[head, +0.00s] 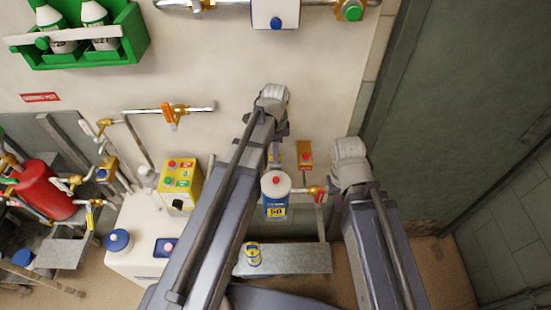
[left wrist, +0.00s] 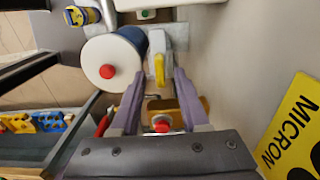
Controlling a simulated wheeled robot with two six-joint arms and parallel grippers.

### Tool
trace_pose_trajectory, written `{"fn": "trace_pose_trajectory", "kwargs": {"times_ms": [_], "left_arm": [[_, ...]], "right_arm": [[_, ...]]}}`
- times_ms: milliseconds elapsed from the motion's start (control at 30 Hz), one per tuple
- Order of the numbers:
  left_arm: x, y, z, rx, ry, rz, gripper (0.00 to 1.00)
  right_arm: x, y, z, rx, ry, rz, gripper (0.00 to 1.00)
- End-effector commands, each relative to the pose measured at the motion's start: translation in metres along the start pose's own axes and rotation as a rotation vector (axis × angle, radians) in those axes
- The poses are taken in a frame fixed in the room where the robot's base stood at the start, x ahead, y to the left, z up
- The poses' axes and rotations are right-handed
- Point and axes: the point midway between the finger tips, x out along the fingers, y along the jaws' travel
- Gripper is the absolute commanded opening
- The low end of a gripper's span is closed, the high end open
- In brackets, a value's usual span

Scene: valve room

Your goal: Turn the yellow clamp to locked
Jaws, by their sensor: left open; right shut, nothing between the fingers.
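The yellow clamp (left wrist: 159,69) shows in the left wrist view as a curved yellow lever on a pale grey housing. It lies between the fingertips of my open left gripper (left wrist: 160,80). I cannot tell whether they touch it. In the head view my left gripper (head: 276,156) is partly hidden under its own arm, near the wall, and I cannot make out the clamp there. My right gripper (head: 337,210) is mostly hidden by its own arm, right of the white and blue canister; it is shut and empty.
The white and blue canister (head: 276,208) with a red cap stands close beside my left gripper. An orange box with a red button (head: 305,155) is on the wall between the arms. A grey shelf (head: 300,260) lies below. A yellow sign (left wrist: 295,135) stands at right in the wrist view.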

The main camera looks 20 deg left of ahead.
Motion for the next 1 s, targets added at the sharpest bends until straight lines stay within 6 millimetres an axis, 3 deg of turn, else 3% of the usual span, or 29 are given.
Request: {"fn": "trace_pose_trajectory", "kwargs": {"times_ms": [100, 433, 800, 1000], "left_arm": [[0.0123, 0.0001, 0.0000, 0.000, 0.000, 0.000, 0.45], [0.0121, 0.0000, 0.0000, 0.000, 0.000, 0.000, 0.44], [0.0121, 0.0000, 0.0000, 0.000, 0.000, 0.000, 0.02], [0.0122, 0.0001, 0.0000, 0.000, 0.000, 0.000, 0.00]], "right_arm": [[0.0123, -0.0012, -0.0007, 0.001, 0.000, 0.000, 0.00], [0.0120, -0.0011, -0.0007, 0.001, 0.000, 0.000, 0.00], [0.0121, -0.0012, -0.0007, 0.001, 0.000, 0.000, 0.00], [0.0121, -0.0012, -0.0007, 0.001, 0.000, 0.000, 0.00]]}}
